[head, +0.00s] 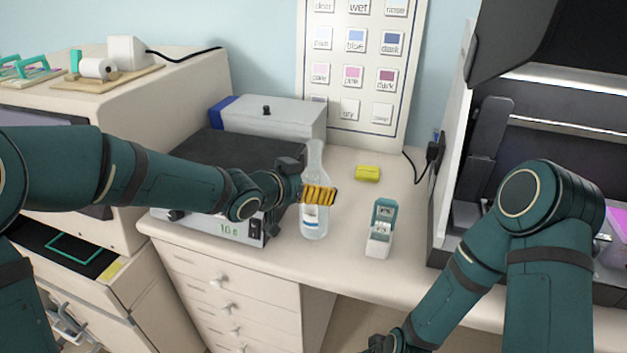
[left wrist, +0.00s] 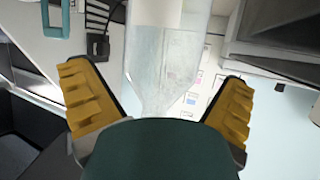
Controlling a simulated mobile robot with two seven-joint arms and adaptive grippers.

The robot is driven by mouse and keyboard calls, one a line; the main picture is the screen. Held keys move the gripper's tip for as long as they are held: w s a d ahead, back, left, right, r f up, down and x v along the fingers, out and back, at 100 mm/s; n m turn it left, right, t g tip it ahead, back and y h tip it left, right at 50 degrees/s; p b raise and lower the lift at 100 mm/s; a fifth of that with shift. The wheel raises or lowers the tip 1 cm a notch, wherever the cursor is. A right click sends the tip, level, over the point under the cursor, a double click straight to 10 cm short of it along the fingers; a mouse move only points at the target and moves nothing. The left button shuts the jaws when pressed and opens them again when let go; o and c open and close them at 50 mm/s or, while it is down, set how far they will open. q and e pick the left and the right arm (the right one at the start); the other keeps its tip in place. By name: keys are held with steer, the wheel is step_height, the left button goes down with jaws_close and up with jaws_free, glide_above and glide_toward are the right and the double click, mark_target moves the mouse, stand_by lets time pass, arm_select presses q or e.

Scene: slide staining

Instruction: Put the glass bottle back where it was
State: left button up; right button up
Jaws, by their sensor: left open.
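The clear glass bottle (head: 314,222), with a white and blue label, stands upright on the bench beside the grey device with a display. My left gripper (head: 319,195) is at the bottle's middle, its orange finger pads across it. In the left wrist view the bottle (left wrist: 165,60) lies between the two spread fingers (left wrist: 160,95), with a gap on each side. The gripper is open around the bottle. My right gripper (head: 385,344) is low at the bottom edge, mostly cut off, so its jaws cannot be read.
The device with a black top (head: 230,228) is left of the bottle. A small white and green box (head: 381,230) stands to the right, and a yellow block (head: 368,173) lies behind. A grey box (head: 270,118) is at the back. Bench between bottle and small box is clear.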

arm_select(q)
steer(key=p+v, duration=0.3)
steer(key=v, duration=0.7)
steer(key=shift+s+a, duration=0.2)
steer(key=shift+s, duration=0.05)
steer(key=shift+r, duration=0.15)
